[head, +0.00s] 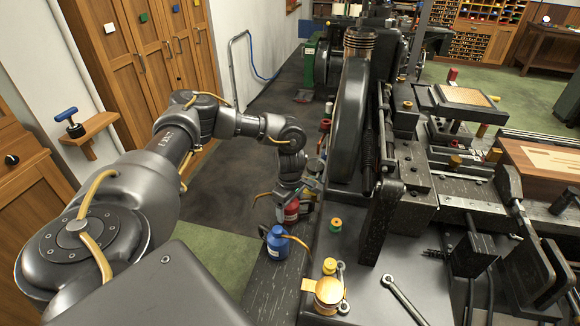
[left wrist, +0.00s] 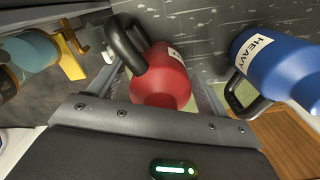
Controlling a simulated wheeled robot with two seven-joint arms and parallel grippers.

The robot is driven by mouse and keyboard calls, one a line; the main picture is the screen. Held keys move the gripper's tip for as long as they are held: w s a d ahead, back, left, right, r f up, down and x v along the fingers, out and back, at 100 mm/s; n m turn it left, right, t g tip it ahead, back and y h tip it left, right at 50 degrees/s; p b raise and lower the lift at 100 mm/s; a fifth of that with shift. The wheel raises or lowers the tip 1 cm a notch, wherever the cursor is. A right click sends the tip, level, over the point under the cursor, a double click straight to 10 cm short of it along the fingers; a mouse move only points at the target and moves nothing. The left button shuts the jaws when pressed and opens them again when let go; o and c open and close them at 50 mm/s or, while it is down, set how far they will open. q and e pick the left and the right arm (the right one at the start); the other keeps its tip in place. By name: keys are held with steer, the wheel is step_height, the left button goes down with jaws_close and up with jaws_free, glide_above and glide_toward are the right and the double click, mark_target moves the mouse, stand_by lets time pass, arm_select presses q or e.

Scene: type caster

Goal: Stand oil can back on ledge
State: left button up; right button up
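A red oil can (head: 291,211) is under my left gripper (head: 294,196), beside the machine. In the left wrist view, the red can (left wrist: 166,78) sits between the two fingers, its black handle toward the upper left. The fingers flank it closely; I cannot tell whether they press on it. A blue oil can (head: 277,244) with a yellow spout stands upright on the dark ledge (head: 262,285), nearer to me. It also shows in the left wrist view (left wrist: 284,66), labelled HEAVY, apart from the fingers. My right gripper is out of view.
The large dark machine (head: 354,125) rises just right of the cans. Wooden cabinets (head: 150,65) line the left wall. The floor between is open.

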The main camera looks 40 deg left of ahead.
arm_select(q)
steer(key=shift+r, duration=0.1)
steer(key=shift+r, duration=0.2)
steer(key=shift+w+r, duration=0.1)
steer(key=shift+r, duration=0.25)
step_height(320, 180, up, 10)
steer(key=shift+f+b, duration=0.1)
steer(key=shift+b, duration=0.5)
steer(key=shift+r, duration=0.65)
